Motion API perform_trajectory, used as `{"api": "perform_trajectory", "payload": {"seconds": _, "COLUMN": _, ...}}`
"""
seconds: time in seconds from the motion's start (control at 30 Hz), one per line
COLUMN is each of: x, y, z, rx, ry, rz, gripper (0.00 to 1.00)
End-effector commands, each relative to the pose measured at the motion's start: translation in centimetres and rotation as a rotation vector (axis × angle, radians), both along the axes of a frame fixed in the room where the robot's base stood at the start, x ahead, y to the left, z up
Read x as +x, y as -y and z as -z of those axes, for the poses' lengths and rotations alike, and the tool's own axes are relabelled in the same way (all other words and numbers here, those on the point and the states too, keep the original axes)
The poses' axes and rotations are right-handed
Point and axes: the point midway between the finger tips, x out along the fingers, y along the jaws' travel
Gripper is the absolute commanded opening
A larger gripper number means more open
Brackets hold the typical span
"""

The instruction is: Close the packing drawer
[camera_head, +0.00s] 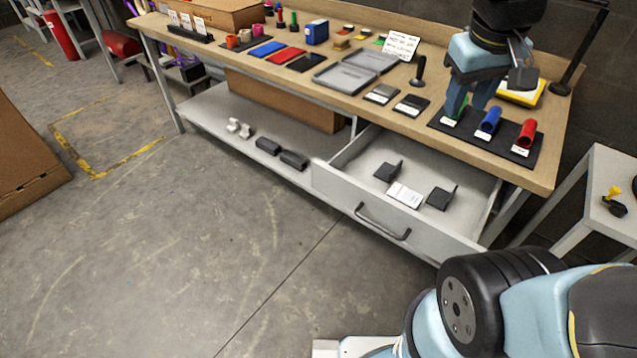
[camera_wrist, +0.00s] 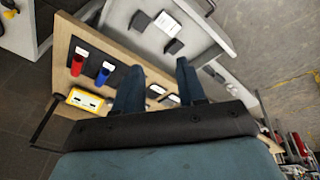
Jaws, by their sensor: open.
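The packing drawer (camera_head: 375,205) is pulled out from under the right part of the workbench. Its white front carries a dark bar handle (camera_head: 382,222). Inside lie two dark grey holders (camera_head: 388,171) and a white labelled card (camera_head: 404,195). The drawer also shows at the top of the wrist view (camera_wrist: 200,15). My gripper (camera_head: 470,102) is above the right end of the bench top, over the black mat with the coloured cylinders, away from the drawer handle. In the wrist view my gripper (camera_wrist: 155,75) has its two fingers spread, with nothing held between them.
The wooden bench top (camera_head: 215,52) holds grey trays (camera_head: 345,77), a blue box (camera_head: 316,32), a blue cylinder (camera_head: 490,119), a red cylinder (camera_head: 526,133) and a yellow case (camera_head: 522,93). A lower shelf (camera_head: 215,115) runs left of the drawer. A side table (camera_head: 610,165) stands right. Floor before the drawer is clear.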

Motion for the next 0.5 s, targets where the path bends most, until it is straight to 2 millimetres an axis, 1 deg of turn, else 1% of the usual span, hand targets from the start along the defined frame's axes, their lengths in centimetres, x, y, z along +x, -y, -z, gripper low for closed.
{"api": "perform_trajectory", "payload": {"seconds": 0.03, "x": 0.6, "y": -0.4, "z": 0.7, "rx": -0.03, "ry": -0.04, "rz": -0.033, "gripper": 0.35}}
{"api": "perform_trajectory", "payload": {"seconds": 0.07, "x": 0.9, "y": -0.6, "z": 1.0, "rx": -0.049, "ry": -0.062, "rz": -0.052, "gripper": 0.32}}
{"api": "perform_trajectory", "payload": {"seconds": 0.4, "x": 4.1, "y": -3.3, "z": 4.9, "rx": -0.279, "ry": -0.286, "rz": -0.261, "gripper": 0.0}}
{"api": "perform_trajectory", "payload": {"seconds": 0.5, "x": 5.0, "y": -4.3, "z": 6.0, "rx": -0.352, "ry": -0.343, "rz": -0.325, "gripper": 0.0}}
